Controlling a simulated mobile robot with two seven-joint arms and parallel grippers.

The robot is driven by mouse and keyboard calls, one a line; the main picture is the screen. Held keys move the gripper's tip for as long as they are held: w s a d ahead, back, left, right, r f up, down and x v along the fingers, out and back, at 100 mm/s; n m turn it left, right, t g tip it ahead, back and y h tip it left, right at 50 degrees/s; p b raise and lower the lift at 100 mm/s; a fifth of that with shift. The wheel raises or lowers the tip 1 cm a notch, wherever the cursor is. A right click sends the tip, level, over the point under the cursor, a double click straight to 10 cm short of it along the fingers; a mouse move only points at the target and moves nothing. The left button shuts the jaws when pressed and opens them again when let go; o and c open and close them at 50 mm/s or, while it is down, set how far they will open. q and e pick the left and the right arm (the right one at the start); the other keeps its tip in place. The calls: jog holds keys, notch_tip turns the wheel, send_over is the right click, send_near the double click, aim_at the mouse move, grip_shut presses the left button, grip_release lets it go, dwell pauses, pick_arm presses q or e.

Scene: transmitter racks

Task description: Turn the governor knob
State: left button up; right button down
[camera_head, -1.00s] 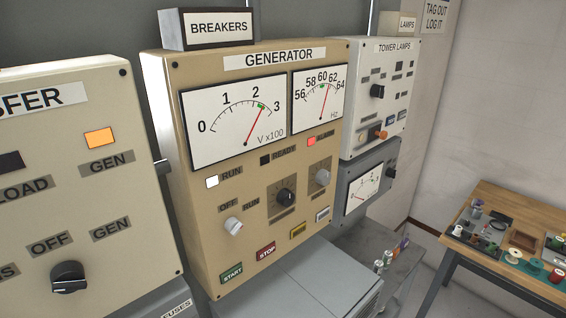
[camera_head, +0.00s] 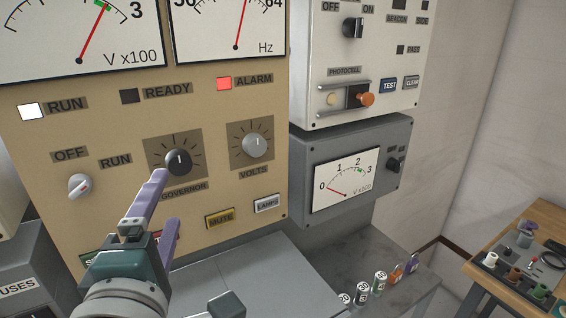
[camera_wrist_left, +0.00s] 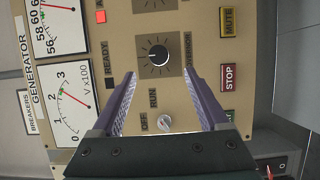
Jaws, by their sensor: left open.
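The governor knob (camera_head: 178,162) is a round black knob with a white pointer line, on a darker square plate of the tan generator panel (camera_head: 60,145). The pointer stands roughly upright in the head view. My left gripper (camera_head: 160,210) is open in front of the panel, just below the knob in the head view, with its purple fingers pointing at the panel. In the left wrist view the governor knob (camera_wrist_left: 158,55) lies ahead of and between the two spread fingers (camera_wrist_left: 158,80), apart from both. My right gripper is out of view.
The grey volts knob (camera_head: 255,146) is right of the governor knob, and the off/run switch (camera_head: 80,186) is left of it. Mute (camera_head: 219,218) and lamps (camera_head: 267,204) buttons sit below. A red alarm light (camera_head: 224,83) and white run light (camera_head: 31,110) glow.

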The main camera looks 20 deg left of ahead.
aim_at(179, 167)
pick_arm(q)
jog(key=p+x, duration=0.1)
jog(key=x, duration=0.8)
jog(key=shift+a+r, duration=0.1)
jog(key=shift+a, duration=0.1)
grip_shut()
